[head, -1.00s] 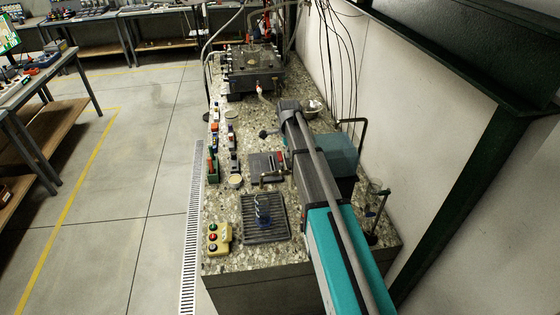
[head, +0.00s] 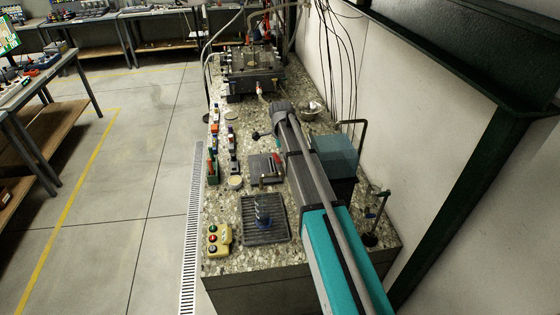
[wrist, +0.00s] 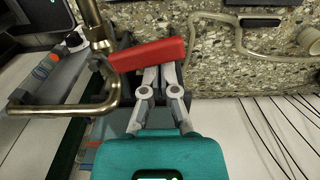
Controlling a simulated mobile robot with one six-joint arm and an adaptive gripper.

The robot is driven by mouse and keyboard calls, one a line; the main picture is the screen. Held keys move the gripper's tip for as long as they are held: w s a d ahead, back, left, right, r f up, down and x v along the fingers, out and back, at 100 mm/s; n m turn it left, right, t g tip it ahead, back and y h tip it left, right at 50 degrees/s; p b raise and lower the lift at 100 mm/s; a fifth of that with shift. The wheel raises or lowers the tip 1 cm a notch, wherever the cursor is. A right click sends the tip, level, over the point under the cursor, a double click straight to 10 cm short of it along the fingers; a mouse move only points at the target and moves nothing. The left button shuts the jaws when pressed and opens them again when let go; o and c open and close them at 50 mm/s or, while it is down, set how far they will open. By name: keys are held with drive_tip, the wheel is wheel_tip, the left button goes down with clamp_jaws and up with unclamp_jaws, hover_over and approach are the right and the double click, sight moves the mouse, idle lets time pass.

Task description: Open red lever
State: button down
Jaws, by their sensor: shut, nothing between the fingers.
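The red lever (wrist: 147,55) is a block-like handle in the upper middle of the wrist view, beside an upright brass fitting (wrist: 97,25). It lies slightly tilted across the picture, right end higher. My gripper (wrist: 161,71) is shut and empty, its grey fingertips at the lower edge of the red lever. The tips overlap that edge in the picture; I cannot tell whether they touch it. In the head view my arm hides my gripper, and I cannot make out this lever for certain.
A bent brass pipe (wrist: 68,108) lies left of my fingers. In the head view, a bluish tank (head: 338,158) stands right of my arm, near the wall. A drain tray (head: 265,232) and a yellow button box (head: 219,240) lie on the speckled counter (head: 225,205).

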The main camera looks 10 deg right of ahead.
drive_tip(key=shift+a, duration=0.75)
idle(0.4)
drive_tip(key=shift+s+a, duration=0.25)
drive_tip(key=shift+a, duration=0.55)
drive_tip(key=shift+s+a, duration=0.5)
drive_tip(key=shift+a, duration=0.3)
